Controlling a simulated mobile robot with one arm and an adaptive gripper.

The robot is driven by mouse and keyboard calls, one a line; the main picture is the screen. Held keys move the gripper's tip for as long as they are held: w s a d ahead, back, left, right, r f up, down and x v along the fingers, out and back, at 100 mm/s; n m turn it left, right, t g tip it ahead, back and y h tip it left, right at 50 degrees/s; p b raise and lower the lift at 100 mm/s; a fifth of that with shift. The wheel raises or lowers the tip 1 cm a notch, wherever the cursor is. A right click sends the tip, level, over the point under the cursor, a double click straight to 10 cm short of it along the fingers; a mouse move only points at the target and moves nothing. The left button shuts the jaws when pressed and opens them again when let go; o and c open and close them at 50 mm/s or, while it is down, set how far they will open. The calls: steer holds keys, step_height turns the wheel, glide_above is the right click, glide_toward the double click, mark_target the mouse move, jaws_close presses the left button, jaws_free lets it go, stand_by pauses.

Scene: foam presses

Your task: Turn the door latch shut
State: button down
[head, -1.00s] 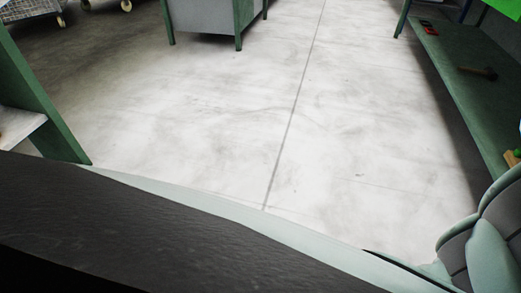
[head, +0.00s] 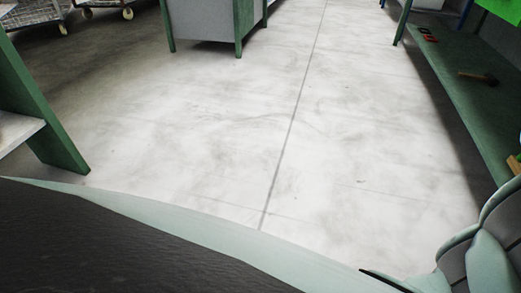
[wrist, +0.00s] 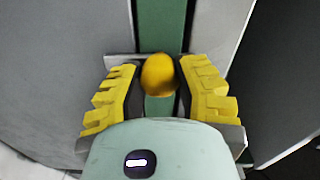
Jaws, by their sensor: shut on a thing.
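The door latch shows in the wrist view as a rounded yellow knob (wrist: 158,74) in front of a green upright strip. My gripper (wrist: 157,80) has one yellow ridged finger pad on each side of the knob and is shut on it. The lower part of the latch is hidden behind my gripper's body. In the head view neither the latch nor my gripper shows.
In the wrist view grey panels (wrist: 65,50) flank the green strip (wrist: 160,25). In the head view a green bench (head: 490,110) with a hammer (head: 478,77) stands right, a green-legged cabinet (head: 205,20) at the back, and a green-framed shelf (head: 40,110) left. The pale floor (head: 330,130) between is clear.

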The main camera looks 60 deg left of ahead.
steer(key=c, duration=0.6)
jaws_free()
steer(key=shift+d, duration=0.1)
steer(key=v, duration=1.2)
steer(key=shift+w, duration=0.1)
